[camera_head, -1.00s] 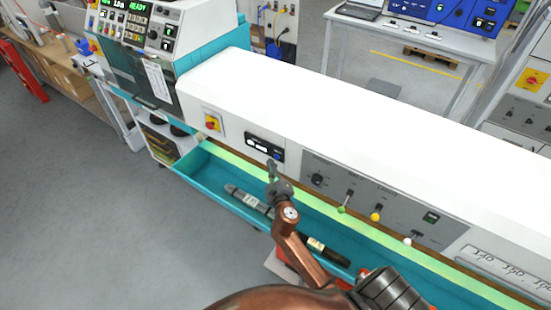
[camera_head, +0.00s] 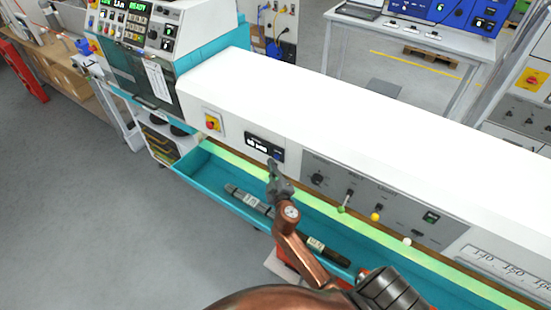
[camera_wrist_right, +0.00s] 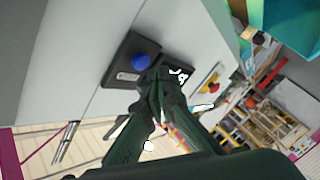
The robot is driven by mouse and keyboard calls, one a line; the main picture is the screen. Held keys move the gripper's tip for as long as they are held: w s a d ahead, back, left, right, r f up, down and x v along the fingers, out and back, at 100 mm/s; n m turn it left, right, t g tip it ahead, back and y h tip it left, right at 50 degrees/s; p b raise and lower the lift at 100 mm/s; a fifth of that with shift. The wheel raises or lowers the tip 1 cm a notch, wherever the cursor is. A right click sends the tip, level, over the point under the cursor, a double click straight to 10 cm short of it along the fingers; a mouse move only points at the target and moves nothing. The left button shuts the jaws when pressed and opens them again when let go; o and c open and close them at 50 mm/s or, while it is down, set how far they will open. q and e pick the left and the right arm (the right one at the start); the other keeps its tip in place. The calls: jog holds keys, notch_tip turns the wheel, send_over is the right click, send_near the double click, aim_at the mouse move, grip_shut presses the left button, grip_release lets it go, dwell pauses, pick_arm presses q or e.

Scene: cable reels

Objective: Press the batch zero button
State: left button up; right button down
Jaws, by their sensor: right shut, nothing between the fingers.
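The blue button (camera_head: 277,157) sits at the right end of a small black counter panel (camera_head: 262,146) with a lit display, on the front of the white machine. In the right wrist view the round blue button (camera_wrist_right: 141,61) stands out from its black plate (camera_wrist_right: 124,75). My right gripper (camera_head: 272,165) is shut and empty, its tips just below the button in the head view. In the wrist view the shut fingertips (camera_wrist_right: 160,76) are beside the button, slightly right and below; I cannot tell whether they touch the panel. My left gripper is out of view.
A red-and-yellow emergency switch (camera_head: 211,123) is left of the panel. A grey control strip (camera_head: 393,215) with a knob and ball-ended levers is to the right. A teal tray (camera_head: 222,192) holding dark cylindrical tools runs below, under my right arm.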

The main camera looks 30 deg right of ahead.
jog(key=shift+w+d, duration=0.1)
jog(key=shift+d, duration=0.05)
dwell(0.4)
jog(key=shift+w+d, duration=0.1)
jog(key=shift+d, duration=0.2)
jog(key=shift+w+d, duration=0.15)
jog(key=shift+d, duration=0.25)
dwell(0.8)
jog(key=shift+a, duration=0.1)
jog(key=shift+s+a, duration=0.3)
jog(key=shift+a, duration=0.4)
jog(key=shift+s+a+b, duration=0.2)
jog(key=shift+s+a, duration=0.1)
jog(key=shift+a, duration=0.5)
jog(key=shift+s+a+b, duration=0.2)
jog(key=shift+s+a, duration=0.15)
jog(key=shift+a, duration=0.4)
jog(key=shift+s+a+b, duration=0.2)
jog(key=shift+s+a, duration=0.1)
jog(key=shift+a, duration=0.5)
